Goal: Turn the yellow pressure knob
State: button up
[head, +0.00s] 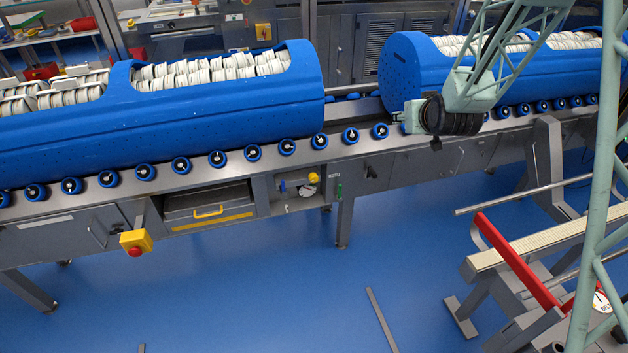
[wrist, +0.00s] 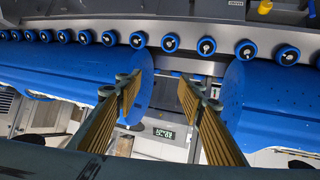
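The yellow pressure knob (head: 313,178) sits on the grey front panel below the conveyor rollers, just above a round white gauge (head: 306,191). My gripper (head: 400,117) is up and to the right of it, over the roller rail by the gap between the two blue tubs, well apart from the knob. In the wrist view my gripper (wrist: 159,88) has its two ribbed fingers spread wide with nothing between them. A small yellow part (wrist: 265,6) shows at that view's top edge, probably the knob, partly cut off.
A left blue tub (head: 225,100) and a right blue tub (head: 400,70) lie on the conveyor. A yellow box with a red button (head: 136,242) and a drawer (head: 208,204) are left of the knob. A red bar (head: 515,260) stands at right. The blue floor before the panel is mostly clear.

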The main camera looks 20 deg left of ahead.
jog(key=w+a+f+n+t+y+p, duration=0.15)
jog(key=w+a+f, duration=0.25)
jog(key=a+f, duration=0.55)
jog(key=n+t+y+p, duration=0.2)
jog(key=y, duration=0.4)
send_near(314, 179)
jog(key=d+v, duration=0.1)
jog(key=v, duration=0.2)
jog(key=shift+s+a, duration=0.1)
jog(key=shift+s, duration=0.25)
jog(key=shift+w, duration=0.1)
jog(key=shift+f+b+x, duration=0.1)
jog(key=shift+b+x, duration=0.3)
jog(key=shift+x, duration=3)
jog(key=shift+f+b+x, duration=0.15)
jog(key=shift+b+x, duration=0.25)
jog(key=shift+x, duration=3.05)
jog(key=shift+r, duration=0.1)
